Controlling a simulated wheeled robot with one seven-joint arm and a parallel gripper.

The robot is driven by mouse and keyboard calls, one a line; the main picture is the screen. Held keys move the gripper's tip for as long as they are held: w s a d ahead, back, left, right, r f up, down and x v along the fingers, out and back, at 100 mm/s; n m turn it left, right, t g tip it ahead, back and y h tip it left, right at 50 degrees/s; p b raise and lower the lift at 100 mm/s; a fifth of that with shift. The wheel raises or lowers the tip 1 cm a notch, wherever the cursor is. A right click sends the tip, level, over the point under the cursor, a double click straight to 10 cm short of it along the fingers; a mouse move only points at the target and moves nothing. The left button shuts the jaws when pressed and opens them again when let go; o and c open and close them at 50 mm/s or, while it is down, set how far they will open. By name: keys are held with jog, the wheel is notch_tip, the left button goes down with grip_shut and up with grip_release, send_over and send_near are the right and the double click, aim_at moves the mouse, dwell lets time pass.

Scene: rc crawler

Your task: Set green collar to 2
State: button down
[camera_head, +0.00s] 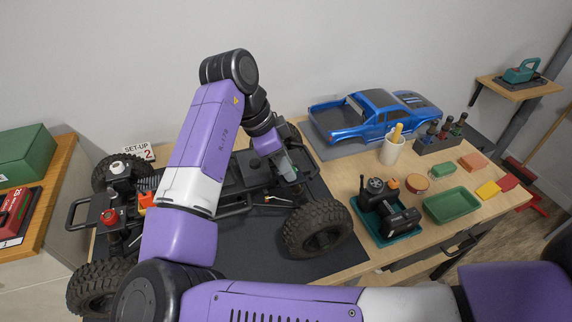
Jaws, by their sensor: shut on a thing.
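My gripper (288,172) is at the right end of the crawler chassis (235,180), pointing down at the shock area near the far right wheel. It is shut on a part there, which I take to be the green collar; the fingers hide nearly all of it, and its setting cannot be read. A red collar (109,215) and a white collar (118,168) show on top of the chassis's left end. A card (138,152) reading "SET-UP 2" stands behind the chassis.
The chassis stands on a dark mat (265,258). To the right are a blue truck body (372,118), a white cup (392,150), a bottle rack (437,143), a teal tray of tools (388,235) and a green tray (452,205). My arm crosses above the chassis and hides its middle.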

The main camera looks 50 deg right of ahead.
jog(key=shift+m, duration=0.5)
jog(key=c, duration=1.1)
grip_release()
jog(key=shift+w+r, duration=0.1)
jog(key=v, duration=0.7)
jog(key=shift+w+r+b, duration=0.2)
jog(key=shift+r+b, duration=0.05)
jog(key=shift+b, duration=0.1)
